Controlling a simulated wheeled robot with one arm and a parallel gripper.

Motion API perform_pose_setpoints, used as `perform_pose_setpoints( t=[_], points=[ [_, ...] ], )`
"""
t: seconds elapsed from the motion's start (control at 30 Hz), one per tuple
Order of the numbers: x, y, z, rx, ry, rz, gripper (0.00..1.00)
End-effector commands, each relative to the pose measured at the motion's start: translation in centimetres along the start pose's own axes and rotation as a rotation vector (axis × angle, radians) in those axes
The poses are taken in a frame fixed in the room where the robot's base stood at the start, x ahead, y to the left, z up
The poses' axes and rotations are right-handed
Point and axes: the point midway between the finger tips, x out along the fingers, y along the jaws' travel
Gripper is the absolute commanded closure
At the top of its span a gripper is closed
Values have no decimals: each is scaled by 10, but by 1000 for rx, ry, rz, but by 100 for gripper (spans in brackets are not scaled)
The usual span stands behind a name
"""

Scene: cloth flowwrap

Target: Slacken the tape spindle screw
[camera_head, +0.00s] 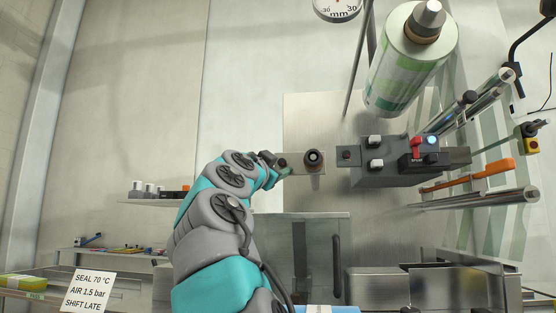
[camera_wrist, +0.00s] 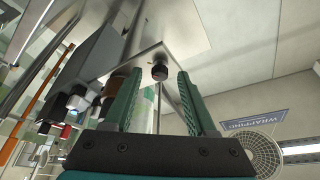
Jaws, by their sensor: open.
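A dark round screw knob (camera_head: 313,158) with a ring-shaped face sits on a metal plate in the middle of the head view. In the wrist view a dark knob (camera_wrist: 159,72) shows beyond and between my two fingertips, apart from them. I cannot tell for sure that this is the tape spindle screw. My gripper (camera_head: 280,163) is just left of the knob in the head view, small and partly merged with the arm. In the wrist view my gripper (camera_wrist: 158,78) has its green ribbed fingers spread, with nothing held between them.
A grey control box (camera_head: 380,176) with a red switch and several knobs stands right of the screw knob. A large green-and-white film roll (camera_head: 411,62) hangs above it. Metal rollers and an orange bar (camera_head: 470,178) are at the right. A fan (camera_wrist: 253,153) shows in the wrist view.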

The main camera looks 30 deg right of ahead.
Motion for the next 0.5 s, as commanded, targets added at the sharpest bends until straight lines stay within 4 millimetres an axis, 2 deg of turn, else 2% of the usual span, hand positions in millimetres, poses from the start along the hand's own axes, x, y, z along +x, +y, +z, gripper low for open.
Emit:
perform_pose_setpoints(
  t=[0.1, 0.37, 0.5],
  points=[
    [7, 0, 0, 0, -1, 0, 44],
    [8, 0, 0, 0, 0, 0, 44],
    [8, 0, 0, 0, 0, 0, 59]
  ],
)
